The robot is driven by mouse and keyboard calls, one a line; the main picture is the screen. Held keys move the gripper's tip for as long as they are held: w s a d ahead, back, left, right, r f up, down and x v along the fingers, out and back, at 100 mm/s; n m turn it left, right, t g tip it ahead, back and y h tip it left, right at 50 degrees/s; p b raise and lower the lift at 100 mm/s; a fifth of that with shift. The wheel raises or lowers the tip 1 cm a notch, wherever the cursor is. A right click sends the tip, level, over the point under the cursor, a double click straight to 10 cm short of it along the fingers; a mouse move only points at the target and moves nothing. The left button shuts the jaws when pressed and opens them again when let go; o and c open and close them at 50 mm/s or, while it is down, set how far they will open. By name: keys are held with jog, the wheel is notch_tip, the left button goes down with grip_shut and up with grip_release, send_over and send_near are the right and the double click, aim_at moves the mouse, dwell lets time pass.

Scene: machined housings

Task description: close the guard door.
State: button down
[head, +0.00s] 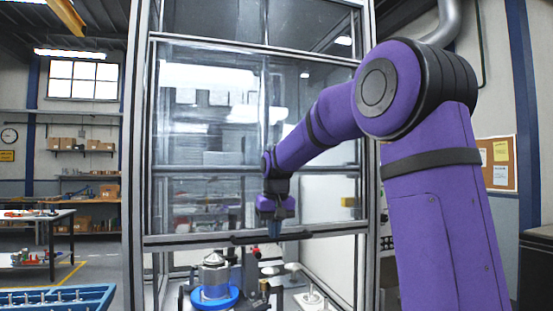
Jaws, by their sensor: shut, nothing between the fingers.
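The guard door (205,135) is a clear panel in a grey metal frame, in the head view. Its bottom rail (185,240) is level, with a dark handle bar (250,237) along it. Below the rail there is an open gap into the enclosure. My gripper (275,231) points down in front of the door, at the handle bar. It is shut with nothing in it. I cannot tell whether the fingers touch the bar.
Below the door, a grey machined housing (214,276) sits on a blue round fixture (215,299). A blue tray (60,299) with several metal pins is at the lower left. A workbench (40,220) and shelves (85,150) stand further back.

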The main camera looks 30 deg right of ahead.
notch_tip(320, 180, down, 38)
jog(key=shift+s+r, duration=0.15)
jog(key=shift+r, duration=0.1)
jog(key=shift+s+a+f, duration=0.1)
notch_tip(320, 180, up, 15)
jog(key=s, duration=0.2)
jog(key=shift+a+f, duration=0.2)
jog(key=shift+a, duration=0.1)
jog(key=shift+r, duration=0.1)
